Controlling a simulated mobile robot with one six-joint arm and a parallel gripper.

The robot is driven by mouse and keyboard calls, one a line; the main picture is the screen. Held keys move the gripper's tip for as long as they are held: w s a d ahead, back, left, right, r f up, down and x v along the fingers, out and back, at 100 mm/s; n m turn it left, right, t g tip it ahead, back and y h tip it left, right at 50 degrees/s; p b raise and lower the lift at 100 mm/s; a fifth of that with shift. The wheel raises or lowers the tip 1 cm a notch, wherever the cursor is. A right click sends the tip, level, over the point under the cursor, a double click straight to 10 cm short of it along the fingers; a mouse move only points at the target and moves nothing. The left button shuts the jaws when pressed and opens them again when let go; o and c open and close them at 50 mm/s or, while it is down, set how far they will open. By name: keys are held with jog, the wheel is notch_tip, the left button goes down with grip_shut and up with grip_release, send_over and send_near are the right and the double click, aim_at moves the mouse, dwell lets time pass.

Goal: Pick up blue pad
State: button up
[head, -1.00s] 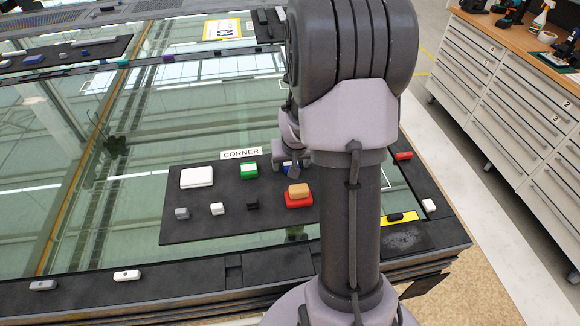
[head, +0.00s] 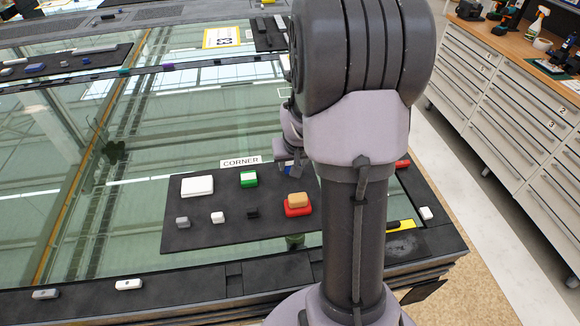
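A small part of the blue pad (head: 288,169) shows at the back right of the black mat (head: 206,235), to the right of a green block. The rest of it is hidden behind my arm and gripper. My gripper (head: 287,158) is at or just above the blue pad, partly covered by my own arm. I cannot tell whether its fingers touch the pad or are open or shut.
A CORNER label (head: 240,162) lies behind. Drawers (head: 520,110) stand right.

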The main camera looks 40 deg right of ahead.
jog(key=s+d, duration=0.2)
jog(key=s, duration=0.2)
jog(key=s+d+b, duration=0.1)
jog(key=s+d, duration=0.1)
jog(key=s, duration=0.3)
jog(key=s+d+r+b, duration=0.1)
jog(key=s+d, duration=0.1)
jog(key=s, duration=0.2)
jog(key=shift+s+d, duration=0.15)
jog(key=shift+d, duration=0.2)
jog(key=shift+s+d+r, duration=0.15)
jog(key=shift+s, duration=0.05)
jog(key=shift+r, duration=0.25)
notch_tip(320, 180, up, 3)
jog(key=shift+r+p, duration=0.2)
jog(key=shift+p, duration=1)
